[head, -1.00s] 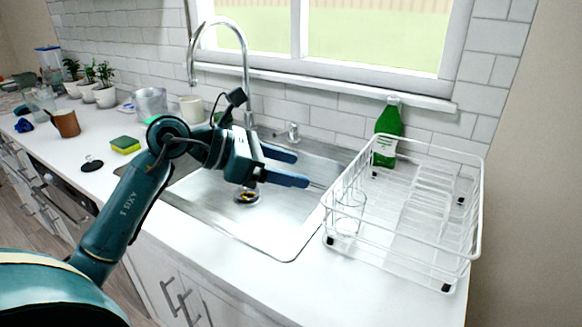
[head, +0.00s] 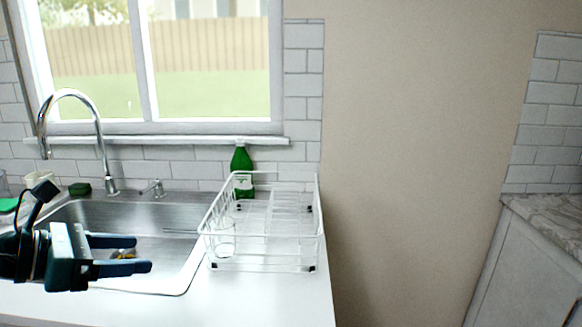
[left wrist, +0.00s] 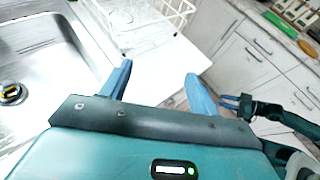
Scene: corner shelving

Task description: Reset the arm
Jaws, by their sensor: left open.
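My left gripper (head: 142,254) is at the left of the head view, over the front of the sink. Its two blue fingers are apart with nothing between them. In the left wrist view, the fingers (left wrist: 158,70) are spread above the counter edge, also empty. My right gripper (left wrist: 232,102) shows small at the right of the left wrist view, in front of the cabinets. Its opening is too small to judge. It is not seen in the head view.
The steel sink (head: 165,222) has a tall faucet (head: 98,135). A white wire dish rack (head: 262,268) holds a clear glass (head: 224,238). A green bottle (head: 241,162) stands behind it. Bare floor space lies between this counter and the right-hand cabinet (head: 530,265).

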